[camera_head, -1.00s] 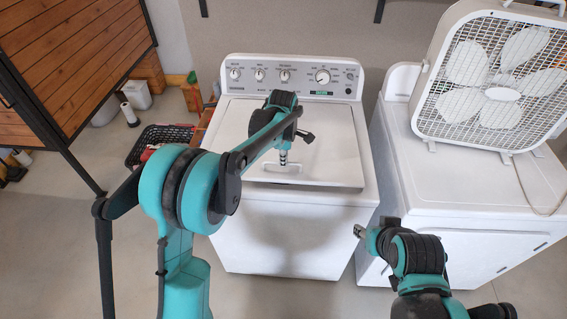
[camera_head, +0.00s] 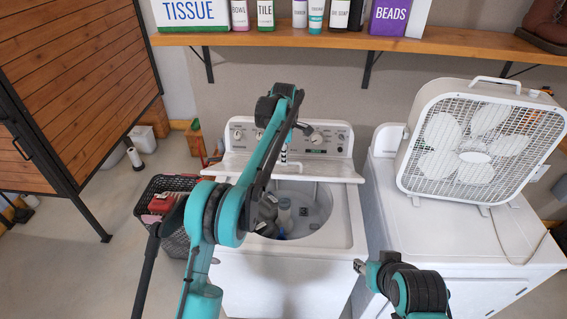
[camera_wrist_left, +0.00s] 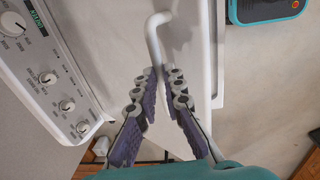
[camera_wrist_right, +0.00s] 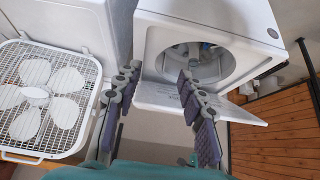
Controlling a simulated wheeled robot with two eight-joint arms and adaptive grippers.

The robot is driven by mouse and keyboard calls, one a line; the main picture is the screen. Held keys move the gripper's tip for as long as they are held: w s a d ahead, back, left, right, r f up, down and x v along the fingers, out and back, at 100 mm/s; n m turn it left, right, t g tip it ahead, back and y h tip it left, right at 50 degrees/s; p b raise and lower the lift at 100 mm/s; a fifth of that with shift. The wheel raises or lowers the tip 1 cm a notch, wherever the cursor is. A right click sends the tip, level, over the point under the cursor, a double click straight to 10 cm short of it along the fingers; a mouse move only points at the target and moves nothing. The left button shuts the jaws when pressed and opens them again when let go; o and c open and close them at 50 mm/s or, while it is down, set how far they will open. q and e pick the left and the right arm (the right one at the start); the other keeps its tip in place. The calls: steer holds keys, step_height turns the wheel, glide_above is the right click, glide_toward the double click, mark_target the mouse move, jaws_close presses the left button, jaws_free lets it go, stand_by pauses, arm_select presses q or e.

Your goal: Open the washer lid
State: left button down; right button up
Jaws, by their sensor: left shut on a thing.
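The white washer (camera_head: 232,268) stands in the middle of the head view. Its lid (camera_head: 235,165) is raised, seen nearly edge-on in front of the control panel, and the round tub (camera_head: 325,200) shows below it with several items inside. My left gripper (camera_head: 287,150) is at the lid's front edge. In the left wrist view its fingers (camera_wrist_left: 160,85) are shut on the white lid handle (camera_wrist_left: 156,35). The raised lid also shows in the right wrist view (camera_wrist_right: 225,108). My right gripper (camera_head: 359,267) is low in front of the washer's right side; its fingers (camera_wrist_right: 157,88) are apart and empty.
A white dryer (camera_head: 455,240) with a box fan (camera_head: 478,150) on top stands at the right. A wooden shelf (camera_head: 290,40) with bottles and boxes hangs above the washer. A dark basket (camera_head: 175,240) is on the floor at the left.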

steer(key=shift+r, duration=0.25)
steer(key=shift+s, duration=0.1)
